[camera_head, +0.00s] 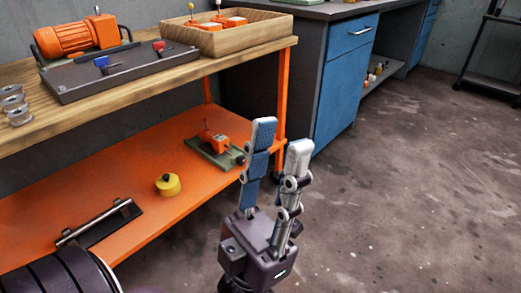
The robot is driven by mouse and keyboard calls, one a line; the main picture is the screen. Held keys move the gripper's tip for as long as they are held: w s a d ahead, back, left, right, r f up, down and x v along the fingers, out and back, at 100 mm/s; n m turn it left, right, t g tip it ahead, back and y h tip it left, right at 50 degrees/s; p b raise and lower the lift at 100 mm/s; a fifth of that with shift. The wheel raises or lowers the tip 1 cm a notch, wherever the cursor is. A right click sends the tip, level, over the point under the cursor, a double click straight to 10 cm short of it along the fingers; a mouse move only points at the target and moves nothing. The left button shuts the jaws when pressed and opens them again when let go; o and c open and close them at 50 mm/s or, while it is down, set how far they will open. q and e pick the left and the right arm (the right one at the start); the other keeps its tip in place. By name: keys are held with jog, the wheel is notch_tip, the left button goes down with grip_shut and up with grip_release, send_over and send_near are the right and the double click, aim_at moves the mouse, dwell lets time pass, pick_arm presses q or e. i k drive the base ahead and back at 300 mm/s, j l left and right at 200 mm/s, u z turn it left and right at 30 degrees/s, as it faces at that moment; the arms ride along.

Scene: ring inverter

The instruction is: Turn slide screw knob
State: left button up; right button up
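A small device with a green base (205,153) and an orange upper part (213,138) sits on the lower orange shelf. A dark round knob (238,158) shows at its right end; this may be the slide screw knob, but it is too small to be sure. My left gripper (281,137) points up in front of the shelf's right end, its two fingers apart with nothing between them. Its left finger appears just right of the knob in the picture; I cannot tell the depth gap. My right gripper is not in view.
A yellow weight (168,184) and a black plate with a metal bar (100,222) lie on the orange shelf (140,160). The wooden bench top above holds an orange motor (75,36) and a wooden tray (225,42). A blue cabinet (345,85) stands behind. The floor at right is clear.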

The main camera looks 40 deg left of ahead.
aim_at(240, 161)
jog(key=i, duration=1.95)
jog(key=i+u, duration=0.15)
jog(key=i, duration=0.4)
jog(key=i+l+u, duration=0.15)
jog(key=i, duration=0.4)
jog(key=i+l+u, duration=0.15)
jog(key=i, duration=0.4)
jog(key=u, duration=3.5)
